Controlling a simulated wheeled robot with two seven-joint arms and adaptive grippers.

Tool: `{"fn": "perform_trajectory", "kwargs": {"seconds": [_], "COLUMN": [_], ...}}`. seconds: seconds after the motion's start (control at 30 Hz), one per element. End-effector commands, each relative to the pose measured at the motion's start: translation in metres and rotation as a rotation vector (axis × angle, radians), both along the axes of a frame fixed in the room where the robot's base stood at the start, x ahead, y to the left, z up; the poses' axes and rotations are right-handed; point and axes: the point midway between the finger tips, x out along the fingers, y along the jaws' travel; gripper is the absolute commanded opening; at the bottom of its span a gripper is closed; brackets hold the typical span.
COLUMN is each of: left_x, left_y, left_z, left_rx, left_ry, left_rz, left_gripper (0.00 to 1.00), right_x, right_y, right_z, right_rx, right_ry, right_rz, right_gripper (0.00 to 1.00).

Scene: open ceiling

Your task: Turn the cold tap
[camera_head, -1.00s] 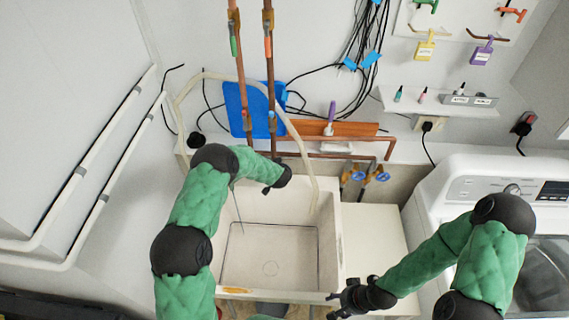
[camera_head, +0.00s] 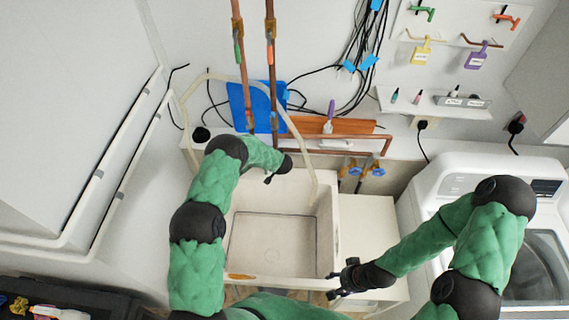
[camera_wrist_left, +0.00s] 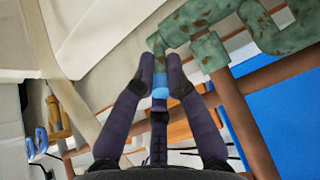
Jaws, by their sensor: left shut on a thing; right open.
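In the left wrist view, my left gripper (camera_wrist_left: 161,82) is shut, with a light blue piece (camera_wrist_left: 160,92) between its dark fingertips. The blue piece adjoins a green, corroded metal tap body (camera_wrist_left: 205,48), so it looks like the cold tap's handle. In the head view, my left gripper (camera_head: 279,171) is over the back of the white sink (camera_head: 328,235), beneath the copper pipes; its fingers and the tap are mostly hidden by my arm. My right gripper (camera_head: 342,280) is open and empty near the sink's front right corner.
Two copper pipes (camera_head: 271,60) run down the wall, before a blue panel (camera_head: 236,95). A pale hose (camera_head: 302,150) arches over the sink. Blue-handled valves (camera_head: 360,171) sit right of the sink. A white washing machine (camera_head: 465,185) stands at right. The sink basin is clear.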

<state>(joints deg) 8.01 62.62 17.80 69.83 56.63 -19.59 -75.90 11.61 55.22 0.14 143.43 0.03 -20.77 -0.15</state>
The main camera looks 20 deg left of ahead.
Motion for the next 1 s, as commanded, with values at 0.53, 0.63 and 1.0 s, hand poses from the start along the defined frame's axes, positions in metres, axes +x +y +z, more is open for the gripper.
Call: {"fn": "perform_trajectory", "kwargs": {"seconds": [0.53, 0.63, 1.0], "left_x": [0.005, 0.003, -0.011], "left_y": [0.003, 0.002, -0.001], "left_z": [0.005, 0.004, 0.022], "left_rx": [0.003, 0.002, 0.000], "left_ry": [-0.010, -0.007, -0.005], "left_rz": [0.005, 0.003, 0.001], "left_gripper": [0.36, 0.36, 0.36], "right_x": [0.000, 0.000, 0.000], "right_y": [0.000, 0.000, 0.000], "right_z": [0.000, 0.000, 0.000], "right_rx": [0.000, 0.000, 0.000], "right_ry": [0.000, 0.000, 0.000], "right_rz": [0.000, 0.000, 0.000], "right_gripper": [0.52, 0.52, 0.52]}}
